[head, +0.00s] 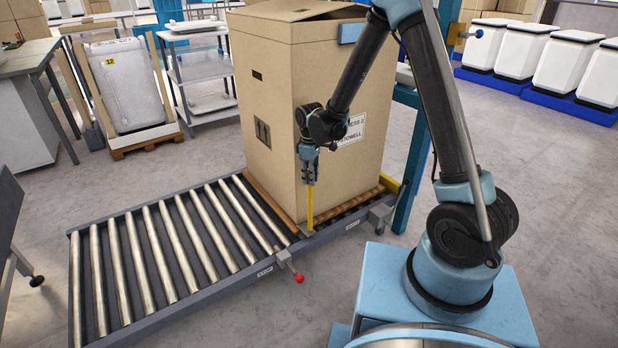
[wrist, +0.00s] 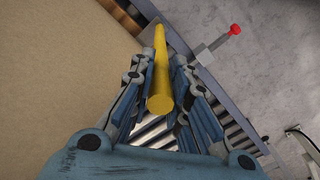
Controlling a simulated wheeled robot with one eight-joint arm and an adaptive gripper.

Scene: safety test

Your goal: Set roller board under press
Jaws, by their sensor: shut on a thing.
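A tall cardboard carton (head: 270,100) stands on brown wooden slats (head: 262,197) at the right end of the roller conveyor (head: 160,311). I cannot tell for sure whether these slats are the roller board. A yellow bar (head: 310,208) stands upright at the carton's front, its lower end near the conveyor rail. My gripper (head: 309,172) points down and is shut on the upper part of this bar, close beside the carton. In the wrist view the yellow bar (wrist: 160,80) runs between the fingers (wrist: 160,95). A blue frame (head: 408,150), perhaps the press, shows partly behind the carton.
A red-knobbed lever (head: 299,277) sticks out from the conveyor's front rail. The left rollers (head: 146,258) are bare. A white appliance on a pallet (head: 125,84) and a shelf cart (head: 200,70) stand behind. White bins on blue bases (head: 560,62) stand at back right.

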